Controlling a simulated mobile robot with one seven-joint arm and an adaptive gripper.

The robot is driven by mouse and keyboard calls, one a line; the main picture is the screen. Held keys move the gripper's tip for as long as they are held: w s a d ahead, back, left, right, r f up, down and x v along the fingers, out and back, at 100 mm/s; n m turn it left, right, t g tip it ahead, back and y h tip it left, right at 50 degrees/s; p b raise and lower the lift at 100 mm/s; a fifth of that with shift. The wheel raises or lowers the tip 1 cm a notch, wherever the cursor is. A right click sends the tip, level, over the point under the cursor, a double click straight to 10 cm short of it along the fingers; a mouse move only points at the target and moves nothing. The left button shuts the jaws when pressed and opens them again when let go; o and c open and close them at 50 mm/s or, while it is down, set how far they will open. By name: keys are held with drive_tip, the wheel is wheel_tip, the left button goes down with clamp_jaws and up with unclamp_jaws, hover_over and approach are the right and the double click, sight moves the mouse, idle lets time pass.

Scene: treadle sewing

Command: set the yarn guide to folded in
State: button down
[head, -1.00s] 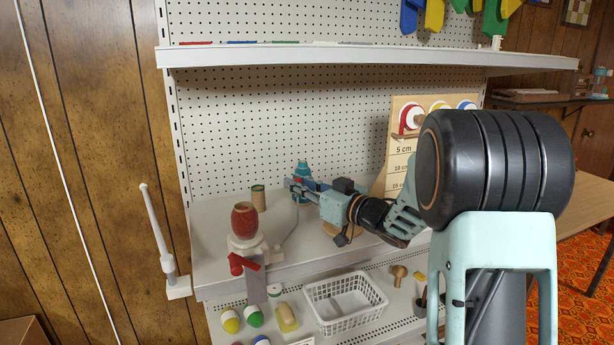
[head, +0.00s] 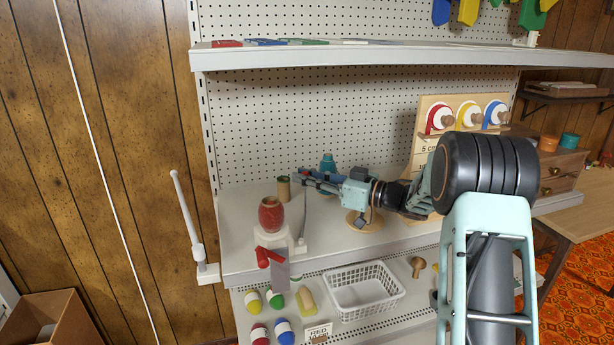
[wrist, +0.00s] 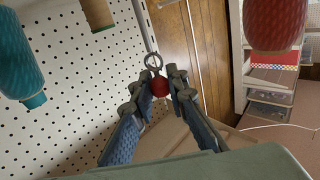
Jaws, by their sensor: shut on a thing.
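The yarn guide (head: 304,220) is a thin grey arm rising beside the red yarn ball (head: 271,215) on the winder at the shelf's left front. In the wrist view its end shows as a wire ring (wrist: 153,61) with a red knob (wrist: 160,87) below it. My gripper (head: 299,177) reaches in from the right, and in the wrist view its fingers (wrist: 160,84) are closed around the red knob. The guide stands near upright, apart from the yarn ball. The yarn ball also shows upper right in the wrist view (wrist: 274,22).
A brown tube (head: 284,188) and a teal cone (head: 328,164) stand close behind my gripper. A spool board (head: 428,132) is at the right. A white basket (head: 362,290) and several yarn balls are on the lower shelf. The upper shelf (head: 400,57) overhangs.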

drive_tip(key=shift+r, duration=0.1)
drive_tip(key=c, duration=1.8)
unclamp_jaws()
drive_tip(key=shift+c, duration=0.2)
drive_tip(key=shift+d, duration=0.1)
drive_tip(key=v, duration=1.1)
drive_tip(key=shift+s+d, duration=0.25)
drive_tip(key=shift+d, duration=0.1)
